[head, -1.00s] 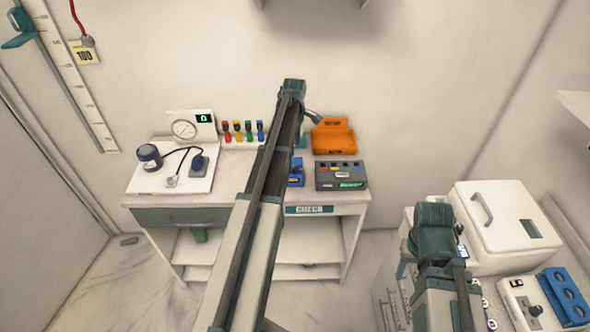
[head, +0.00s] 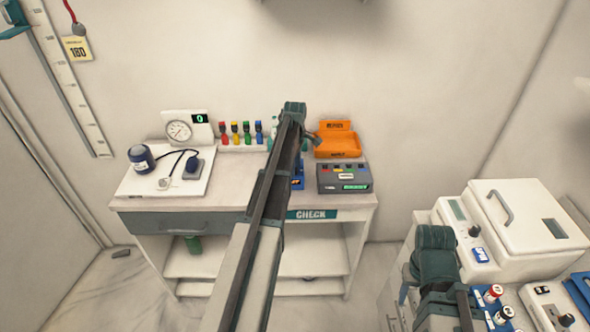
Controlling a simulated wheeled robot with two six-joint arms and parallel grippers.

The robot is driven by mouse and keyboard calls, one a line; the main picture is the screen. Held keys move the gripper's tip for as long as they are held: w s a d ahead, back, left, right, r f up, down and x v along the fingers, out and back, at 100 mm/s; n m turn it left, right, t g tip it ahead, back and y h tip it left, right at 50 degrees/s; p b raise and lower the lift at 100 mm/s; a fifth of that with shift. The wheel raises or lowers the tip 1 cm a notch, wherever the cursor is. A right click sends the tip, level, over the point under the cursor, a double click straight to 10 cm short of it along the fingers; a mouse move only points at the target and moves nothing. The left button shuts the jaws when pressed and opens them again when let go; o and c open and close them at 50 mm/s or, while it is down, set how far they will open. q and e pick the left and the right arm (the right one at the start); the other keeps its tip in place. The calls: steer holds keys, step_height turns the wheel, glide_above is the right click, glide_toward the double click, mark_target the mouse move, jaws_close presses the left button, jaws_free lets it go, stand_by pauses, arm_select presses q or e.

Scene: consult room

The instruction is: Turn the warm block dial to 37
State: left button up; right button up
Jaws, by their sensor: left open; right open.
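In the head view, a white unit at the right has a dark dial (head: 567,321) on its panel and stands beside a blue block with round holes (head: 581,290); both are cut by the picture's edge. Another white panel (head: 463,240) with a small screen carries a second dark dial (head: 474,232). I cannot read either dial's setting or tell for sure which is the warm block's. My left arm rises across the middle, left of both dials. My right arm stands just left of the second panel.
A white lidded box (head: 525,225) with a handle stands beside the panels. A blue rack (head: 495,312) holds capped vials. Further back, a white desk (head: 232,206) holds an orange tray (head: 337,143), a grey box (head: 343,178) and a gauge (head: 180,131). Floor shows left of the desk.

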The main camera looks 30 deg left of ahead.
arm_select(q)
jaws_close()
steer(key=shift+m, duration=0.3)
steer(key=m, duration=0.5)
steer(key=shift+m, duration=0.4)
steer(key=m, duration=0.5)
steer(key=shift+m, duration=0.3)
stand_by(0.4)
